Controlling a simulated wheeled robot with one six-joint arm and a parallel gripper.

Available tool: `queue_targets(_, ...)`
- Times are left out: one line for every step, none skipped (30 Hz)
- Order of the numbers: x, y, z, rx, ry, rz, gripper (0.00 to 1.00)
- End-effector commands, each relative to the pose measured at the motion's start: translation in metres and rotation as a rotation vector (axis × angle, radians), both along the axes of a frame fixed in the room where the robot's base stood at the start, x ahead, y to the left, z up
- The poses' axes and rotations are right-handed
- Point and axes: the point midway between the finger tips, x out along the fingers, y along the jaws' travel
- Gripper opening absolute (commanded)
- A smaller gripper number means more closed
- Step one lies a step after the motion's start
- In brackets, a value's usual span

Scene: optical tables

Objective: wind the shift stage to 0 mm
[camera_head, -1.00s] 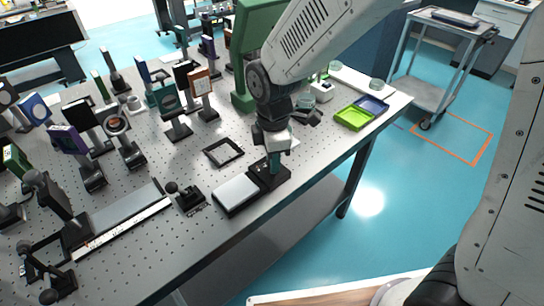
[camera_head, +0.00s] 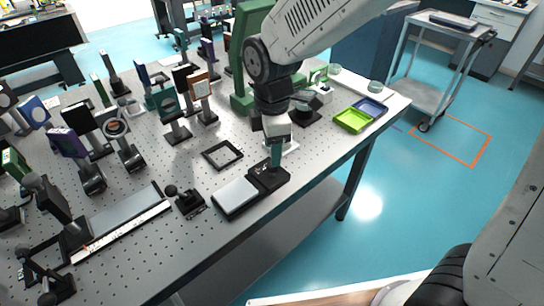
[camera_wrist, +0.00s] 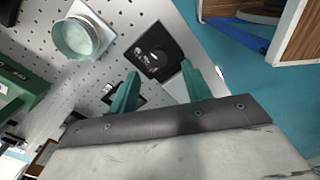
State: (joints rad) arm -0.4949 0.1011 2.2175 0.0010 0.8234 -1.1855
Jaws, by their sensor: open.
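A long low stage (camera_head: 122,212) with a grey top lies at the front left of the perforated table. A white graduated strip (camera_head: 120,234) runs along its front edge; its marks are too small to read. A black upright carriage stands at its left end. I cannot tell for certain that this is the shift stage. My gripper (camera_head: 276,157) points down at the front right, its green fingers open and empty. It is just above a black block (camera_head: 268,179) beside a white plate (camera_head: 236,195). In the wrist view, the spread fingers (camera_wrist: 160,88) show below a black square plate (camera_wrist: 155,53).
A black knobbed device (camera_head: 188,202) stands between the stage and the white plate. A black square frame (camera_head: 222,154) lies behind. Several optics on posts fill the back left. Green (camera_head: 352,119) and blue (camera_head: 371,105) trays lie at the right. The wrist view shows a round dish (camera_wrist: 80,38).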

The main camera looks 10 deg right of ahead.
Motion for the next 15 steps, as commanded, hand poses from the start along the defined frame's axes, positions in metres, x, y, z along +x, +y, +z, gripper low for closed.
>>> queue_targets(0.0,0.0,0.009,0.001,-0.003,0.0,0.49)
queue_targets(0.0,0.0,0.013,0.001,-0.003,0.0,0.49)
queue_targets(0.0,0.0,0.019,0.001,-0.002,0.0,0.49)
queue_targets(0.0,0.0,0.022,0.001,-0.002,0.0,0.49)
queue_targets(0.0,0.0,0.024,0.001,-0.001,0.0,0.49)
queue_targets(-0.001,0.0,0.026,0.0,0.001,0.0,0.49)
queue_targets(-0.001,0.0,0.028,0.0,0.001,0.0,0.49)
queue_targets(-0.001,0.0,0.029,0.0,0.001,0.0,0.49)
queue_targets(-0.001,0.0,0.03,0.0,0.001,0.0,0.49)
queue_targets(-0.001,0.0,0.03,0.0,0.001,0.0,0.49)
queue_targets(-0.001,0.0,0.03,0.0,0.001,0.0,0.49)
queue_targets(-0.001,0.0,0.03,0.0,0.002,0.0,0.49)
queue_targets(-0.001,0.0,0.03,0.0,0.002,0.0,0.49)
queue_targets(-0.001,0.0,0.03,0.0,0.002,0.0,0.49)
queue_targets(-0.001,0.0,0.03,0.0,0.002,0.0,0.49)
